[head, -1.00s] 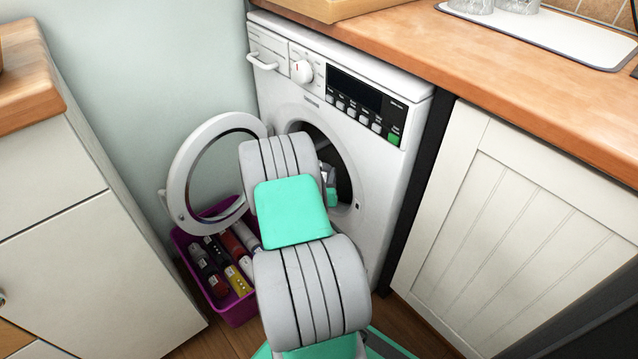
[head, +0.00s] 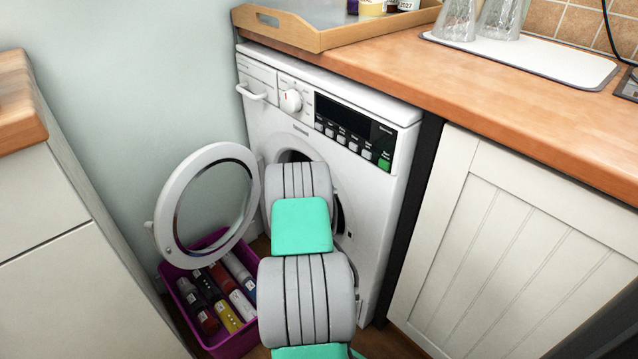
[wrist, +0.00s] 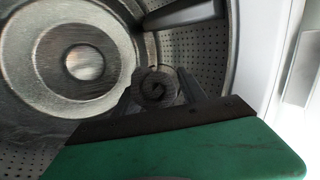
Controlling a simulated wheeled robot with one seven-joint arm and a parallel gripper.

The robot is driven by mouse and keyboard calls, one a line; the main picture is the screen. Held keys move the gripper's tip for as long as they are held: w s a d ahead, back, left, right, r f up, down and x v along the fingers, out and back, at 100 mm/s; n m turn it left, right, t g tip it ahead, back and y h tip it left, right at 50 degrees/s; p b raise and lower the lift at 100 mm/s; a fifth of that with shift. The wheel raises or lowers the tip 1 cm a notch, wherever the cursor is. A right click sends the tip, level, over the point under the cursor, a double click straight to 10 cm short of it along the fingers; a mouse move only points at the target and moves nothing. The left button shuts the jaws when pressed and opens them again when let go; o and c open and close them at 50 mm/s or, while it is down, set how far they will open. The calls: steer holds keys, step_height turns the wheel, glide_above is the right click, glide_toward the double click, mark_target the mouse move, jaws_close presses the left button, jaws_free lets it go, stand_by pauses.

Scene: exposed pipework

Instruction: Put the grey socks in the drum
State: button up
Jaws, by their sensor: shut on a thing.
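The washing machine (head: 385,190) stands under the counter with its round door (head: 165,205) swung open to the left. In the wrist view the metal drum (wrist: 208,55) fills the background, with a perforated wall and a round back plate. The grey socks (wrist: 158,90) show as a dark rolled spiral between the fingers. My gripper (wrist: 160,88) is shut on them and holds them inside the drum opening. In the head view my arm covers most of the opening, and the gripper and socks are hidden behind it.
A purple crate (head: 235,342) with several bottles and cans sits on the floor below the door. A wooden tray (head: 290,35) and glasses (head: 500,18) stand on the counter (head: 500,85). White cabinets flank both sides, leaving little floor room.

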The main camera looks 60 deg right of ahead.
steer(key=shift+w+d, duration=0.1)
steer(key=shift+d, duration=0.05)
steer(key=o, duration=1.4)
steer(key=shift+p+v, duration=1.4)
steer(key=shift+v, duration=2.55)
